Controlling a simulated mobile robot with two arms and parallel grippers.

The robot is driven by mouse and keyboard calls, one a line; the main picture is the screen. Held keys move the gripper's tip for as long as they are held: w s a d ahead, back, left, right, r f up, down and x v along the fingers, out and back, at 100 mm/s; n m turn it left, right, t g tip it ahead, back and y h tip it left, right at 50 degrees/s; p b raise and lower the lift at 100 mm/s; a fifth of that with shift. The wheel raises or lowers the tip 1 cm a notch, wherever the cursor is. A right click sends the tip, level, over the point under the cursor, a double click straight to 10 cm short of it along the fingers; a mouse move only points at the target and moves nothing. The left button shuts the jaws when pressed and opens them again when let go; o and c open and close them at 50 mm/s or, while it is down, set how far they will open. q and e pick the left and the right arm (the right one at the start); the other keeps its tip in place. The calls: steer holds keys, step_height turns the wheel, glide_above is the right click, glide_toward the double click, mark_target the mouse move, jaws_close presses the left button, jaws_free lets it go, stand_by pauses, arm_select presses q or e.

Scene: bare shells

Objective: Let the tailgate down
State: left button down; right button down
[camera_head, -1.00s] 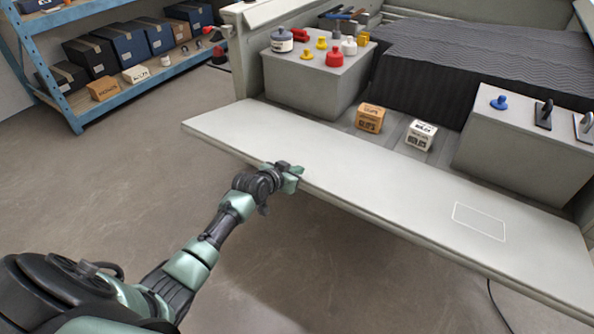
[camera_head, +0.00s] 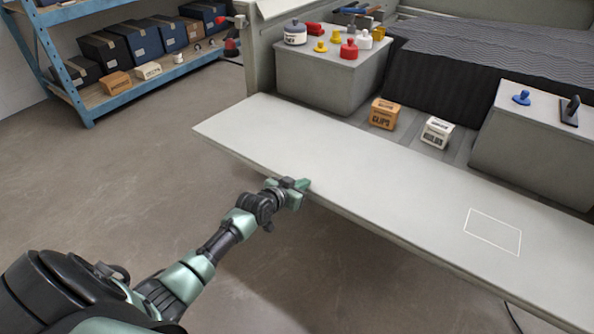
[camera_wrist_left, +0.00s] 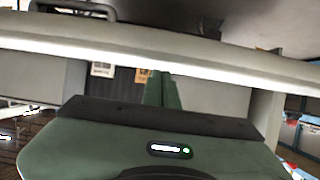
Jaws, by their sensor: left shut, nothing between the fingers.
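The tailgate (camera_head: 380,195) is a long pale grey panel with a white outlined rectangle near its right end. It is folded out and looks close to level, in front of the cargo bed. My left gripper (camera_head: 300,186) is shut and empty at the tailgate's outer edge, left of its middle. In the left wrist view, the gripper's green fingers (camera_wrist_left: 162,90) point at the pale tailgate edge (camera_wrist_left: 230,68), which crosses the upper picture. I cannot tell whether they touch it. My right gripper is not in view.
Behind the tailgate, grey blocks (camera_head: 325,80) and (camera_head: 535,150) flank a dark ribbed cover (camera_head: 450,65). An orange carton (camera_head: 383,113) and a white carton (camera_head: 437,132) stand between them. A blue shelf (camera_head: 85,105) with boxes is at the left. The floor (camera_head: 130,165) before it is clear.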

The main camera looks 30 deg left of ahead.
arm_select(q)
steer(key=r+p+v, duration=0.2)
steer(key=v, duration=0.9)
steer(key=shift+w, duration=0.35)
steer(key=s+f+g, duration=0.2)
steer(key=s+f, duration=0.3)
steer(key=f, duration=0.4)
steer(key=s+d+f+g+y, duration=0.1)
steer(key=s+f+g, duration=0.1)
steer(key=s+f, duration=0.5)
steer(key=s+f+g, duration=0.1)
steer(key=s+f, duration=0.2)
steer(key=f, duration=0.8)
steer(key=s+d+f+g, duration=0.2)
steer(key=s+f, duration=0.4)
steer(key=s, duration=0.5)
steer(key=s+d+f+m+g, duration=0.1)
steer(key=s+d+f, duration=0.3)
steer(key=s, duration=0.6)
steer(key=s+d+f+g, duration=0.4)
steer(key=s+f, duration=0.4)
steer(key=s, duration=0.3)
steer(key=shift+s+f+m, duration=0.15)
steer(key=shift+s+m, duration=0.2)
steer(key=shift+m, duration=0.05)
steer(key=shift+w, duration=0.1)
